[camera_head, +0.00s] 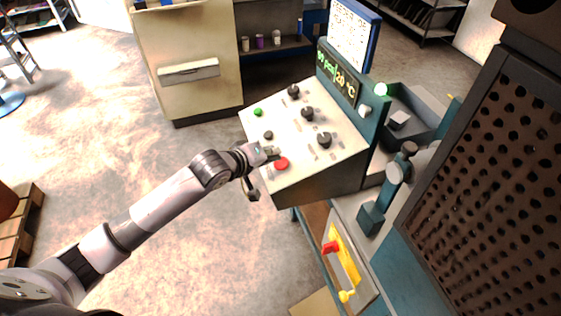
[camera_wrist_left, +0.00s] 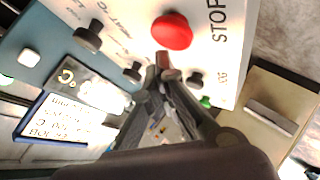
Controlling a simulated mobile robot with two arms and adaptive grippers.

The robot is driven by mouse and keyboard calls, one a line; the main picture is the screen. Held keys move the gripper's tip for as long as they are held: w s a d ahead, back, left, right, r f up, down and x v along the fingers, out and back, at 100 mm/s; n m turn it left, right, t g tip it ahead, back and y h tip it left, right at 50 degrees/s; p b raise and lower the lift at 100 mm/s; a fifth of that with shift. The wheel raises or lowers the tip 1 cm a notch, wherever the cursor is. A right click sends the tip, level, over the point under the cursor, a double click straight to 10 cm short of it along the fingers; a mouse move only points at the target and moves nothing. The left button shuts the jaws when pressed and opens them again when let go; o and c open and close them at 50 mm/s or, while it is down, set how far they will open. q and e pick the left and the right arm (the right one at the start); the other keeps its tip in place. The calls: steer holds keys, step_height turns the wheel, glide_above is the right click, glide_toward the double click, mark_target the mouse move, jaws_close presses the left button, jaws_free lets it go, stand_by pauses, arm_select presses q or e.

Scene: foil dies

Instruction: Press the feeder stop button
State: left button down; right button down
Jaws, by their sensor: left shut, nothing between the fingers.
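The red stop button (camera_head: 282,164) is on the front left part of the white sloped control panel (camera_head: 330,168). In the left wrist view the red button (camera_wrist_left: 172,31) is large, with the word STOP printed beside it. My left gripper (camera_head: 272,153) is shut and empty, with its tips just beside the button in the head view. In the left wrist view the closed fingertips (camera_wrist_left: 165,66) are just below the button in the picture. I cannot tell whether they touch the panel. My right gripper is not in view.
The panel also has several black knobs (camera_head: 324,140) and a green button (camera_head: 258,112). A display (camera_head: 340,75) stands behind them. A perforated dark panel (camera_head: 490,190) and a yellow plate with a red handle (camera_head: 342,255) are at right. Floor at left is open.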

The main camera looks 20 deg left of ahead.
arm_select(q)
steer(key=shift+f, duration=0.1)
steer(key=shift+d+f, duration=0.15)
steer(key=shift+f, duration=0.15)
steer(key=shift+w+d+f, duration=0.1)
steer(key=shift+d+f, duration=0.05)
steer(key=shift+f, duration=0.45)
stand_by(0.9)
steer(key=shift+r, duration=0.1)
steer(key=shift+a+r+p, duration=0.3)
steer(key=shift+r+p, duration=0.55)
steer(key=shift+p, duration=0.4)
steer(key=shift+r, duration=0.1)
steer(key=r+p, duration=0.1)
steer(key=p, duration=0.1)
steer(key=a+r+p, duration=0.1)
steer(key=r, duration=0.1)
steer(key=s+r+p, duration=0.1)
steer(key=p, duration=0.1)
steer(key=shift+a+r+p, duration=0.15)
steer(key=shift+r+p, duration=0.15)
steer(key=shift+p, duration=0.05)
